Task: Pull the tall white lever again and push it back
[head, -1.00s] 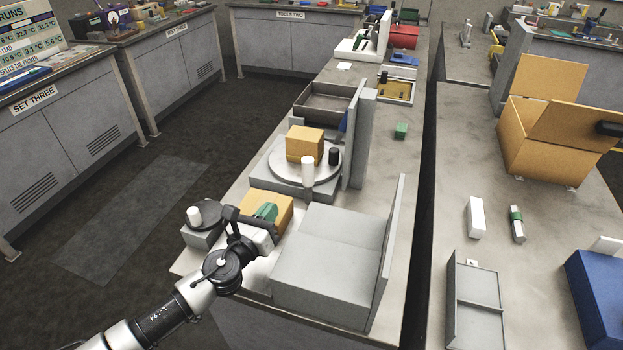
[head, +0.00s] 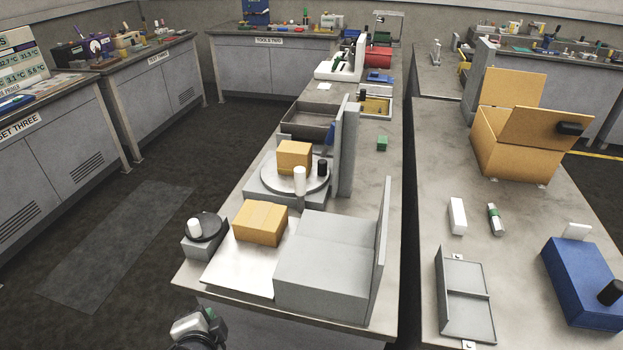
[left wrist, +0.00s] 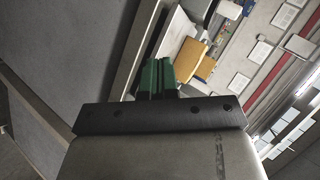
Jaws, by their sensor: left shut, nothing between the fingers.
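The tall white lever (head: 300,181) stands upright at the near edge of a round grey turntable (head: 262,176). A tan box (head: 294,157) and a short black post (head: 322,168) stand on the same turntable. My left gripper (head: 210,314) is at the bottom of the head view, in front of the bench end and well away from the lever. Its green fingers (left wrist: 157,76) are shut with nothing between them in the left wrist view. My right gripper is in neither view.
A second tan box (head: 261,223) sits on a pale plate (head: 238,270). A large grey block (head: 325,262) with an upright panel is to the right. Floor is clear at left.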

